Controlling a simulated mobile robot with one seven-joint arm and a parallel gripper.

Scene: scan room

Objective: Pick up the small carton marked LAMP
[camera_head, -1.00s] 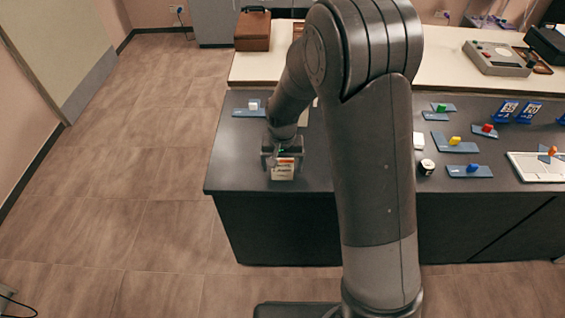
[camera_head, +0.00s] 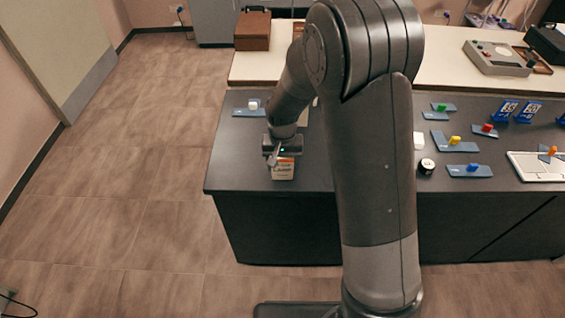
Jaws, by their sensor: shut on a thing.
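The small carton (camera_head: 283,173) is pale with an orange band near its top. It is at the front left of the dark table, and its printing is too small to read. My gripper (camera_head: 281,160) is at the top of the carton and shut on it. The gripper body covers the carton's upper part. I cannot tell whether the carton's base touches the table.
The dark table (camera_head: 232,165) has its left edge close to the carton. A blue plate with a white block (camera_head: 253,105) lies behind. To the right of my arm are a round black-and-white item (camera_head: 426,167) and several blue plates with coloured pieces.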

